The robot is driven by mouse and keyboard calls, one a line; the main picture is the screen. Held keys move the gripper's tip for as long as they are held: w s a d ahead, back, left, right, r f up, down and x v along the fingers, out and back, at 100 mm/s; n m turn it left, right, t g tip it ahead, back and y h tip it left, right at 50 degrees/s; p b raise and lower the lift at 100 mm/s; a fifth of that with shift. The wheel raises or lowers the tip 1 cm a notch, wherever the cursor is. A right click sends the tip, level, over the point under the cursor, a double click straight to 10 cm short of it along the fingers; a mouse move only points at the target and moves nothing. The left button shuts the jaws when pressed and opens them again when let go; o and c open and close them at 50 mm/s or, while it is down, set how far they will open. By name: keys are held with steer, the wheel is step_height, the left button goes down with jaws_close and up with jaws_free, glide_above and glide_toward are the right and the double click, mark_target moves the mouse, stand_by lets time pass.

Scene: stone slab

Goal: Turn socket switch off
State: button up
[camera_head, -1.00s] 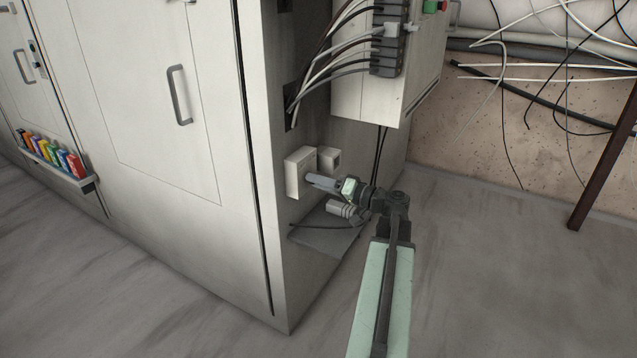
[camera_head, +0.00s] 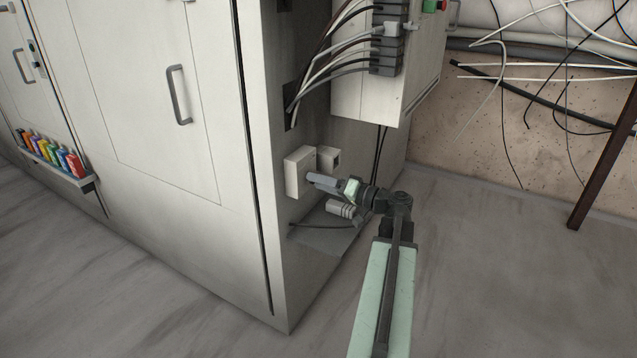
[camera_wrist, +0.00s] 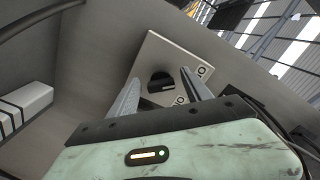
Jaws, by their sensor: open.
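The socket box (camera_head: 299,173) is a pale square box on the side of the cabinet. My gripper (camera_head: 312,180) points at the box's face. In the wrist view my gripper (camera_wrist: 158,88) is open, its two fingers on either side of the dark part. I cannot tell whether the fingertips touch the box. The switch is hidden by the gripper in the head view.
A second small pale box (camera_head: 329,158) sits just beside the socket box. A grey plug-like part (camera_head: 341,209) with a cable lies on a shelf (camera_head: 325,238) below. A panel with wires (camera_head: 385,60) hangs above.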

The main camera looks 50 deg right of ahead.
steer(key=v, duration=0.7)
stand_by(0.3)
